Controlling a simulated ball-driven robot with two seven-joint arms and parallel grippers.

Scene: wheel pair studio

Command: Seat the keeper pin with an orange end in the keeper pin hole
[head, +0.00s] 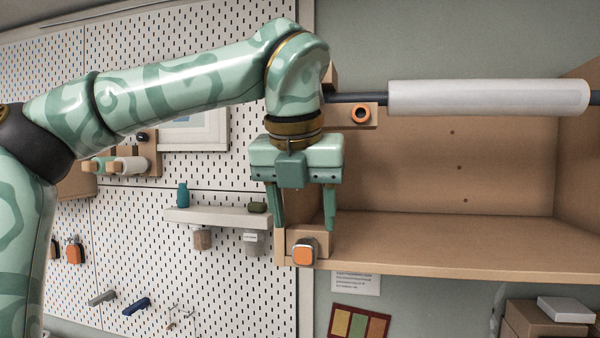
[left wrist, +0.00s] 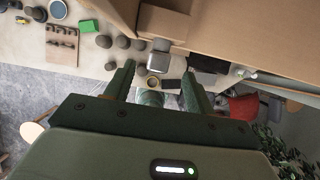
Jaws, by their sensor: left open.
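The keeper pin (head: 304,254) shows its orange square end with a pale rim in the head view. It sits at a small wooden block (head: 322,242) on the left front end of the shelf; its shaft is hidden. My left gripper (head: 303,224) points down just above the pin, open and empty, with its fingers spread to either side. In the left wrist view a grey piece (left wrist: 161,45), probably the pin's end, lies beyond the fingertips by the wood. The likely keeper pin hole is a dark, orange-rimmed ring (head: 361,113) on a wooden bracket (head: 340,115). My right gripper is out of view.
A white roller (head: 488,97) on a dark rod runs across above the wooden shelf (head: 440,250). A pegboard (head: 110,215) with a small ledge (head: 217,217) is at left. The shelf's middle is clear. Boxes (head: 545,318) stand at lower right.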

